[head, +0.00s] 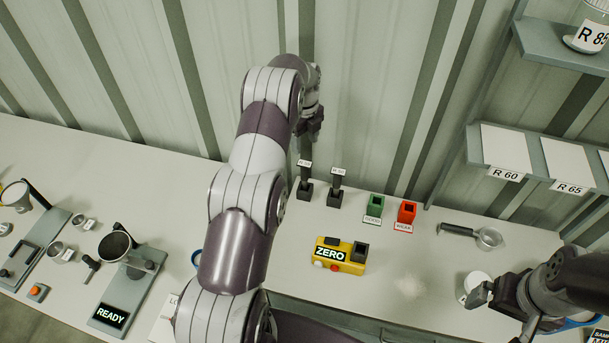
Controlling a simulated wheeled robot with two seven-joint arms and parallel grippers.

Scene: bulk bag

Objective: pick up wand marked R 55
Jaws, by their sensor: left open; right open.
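Two dark wands stand upright in small black stands near the back wall, each with a small white tag. The left wand (305,178) rises to my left gripper (310,130); the right wand (338,183) stands free beside it. The tags are too small to read surely, so I cannot tell which is R 55. My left gripper is open at the top of the left wand; whether its fingers are around it is hidden. My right gripper (480,294) is open and empty at the right, beside a small white round container (477,281).
A green holder (375,207) and a red holder (407,212) stand right of the wands. A yellow ZERO box (340,255) is in front. A strainer (488,238) lies further right. Shelves with R 60 (503,174) and R 65 tags rise at the right. A READY station (120,290) is left.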

